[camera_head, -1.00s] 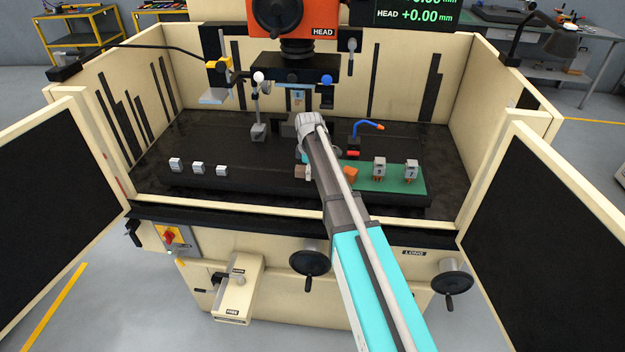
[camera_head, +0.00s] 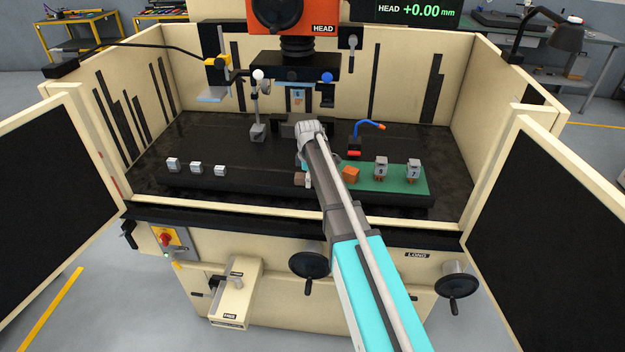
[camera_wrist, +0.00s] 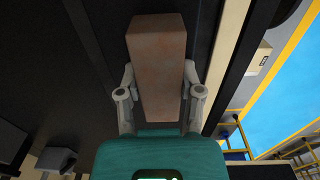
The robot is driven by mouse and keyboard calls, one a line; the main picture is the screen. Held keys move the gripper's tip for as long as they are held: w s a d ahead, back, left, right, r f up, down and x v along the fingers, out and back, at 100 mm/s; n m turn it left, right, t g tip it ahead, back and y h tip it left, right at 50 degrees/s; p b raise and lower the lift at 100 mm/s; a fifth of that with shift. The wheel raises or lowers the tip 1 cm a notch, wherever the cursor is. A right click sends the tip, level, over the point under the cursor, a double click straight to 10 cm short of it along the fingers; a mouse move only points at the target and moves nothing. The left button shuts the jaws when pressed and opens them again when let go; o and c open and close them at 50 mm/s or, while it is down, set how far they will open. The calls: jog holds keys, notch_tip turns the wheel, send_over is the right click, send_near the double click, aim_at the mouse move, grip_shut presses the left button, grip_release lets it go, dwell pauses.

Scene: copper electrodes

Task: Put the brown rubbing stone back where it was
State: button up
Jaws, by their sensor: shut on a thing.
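The brown rubbing stone (camera_wrist: 157,60) is a long rectangular block, seen upright in the middle of the wrist view. My gripper (camera_wrist: 160,80) is shut on it, with a grey finger on each side. In the head view a small end of the stone (camera_head: 300,179) shows left of my arm, over or near the front of the black bench in the machine. My arm hides most of the gripper there. I cannot tell whether the stone touches the surface below.
Right of my arm, a green mat (camera_head: 400,188) bears an orange block (camera_head: 350,174) and two numbered copper-footed electrodes (camera_head: 381,167). Several white blocks (camera_head: 196,168) stand at left. A blue-orange nozzle (camera_head: 367,126) and the machine head (camera_head: 296,68) stand behind. Cream walls flank the tank.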

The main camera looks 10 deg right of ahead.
jog(key=o, duration=1.1)
jog(key=shift+r, duration=0.15)
notch_tip(320, 180, up, 12)
jog(key=p, duration=1.2)
jog(key=s+d+m, duration=0.1)
jog(key=s+m, duration=1.3)
jog(key=s, duration=1.4)
jog(key=shift+s, duration=0.4)
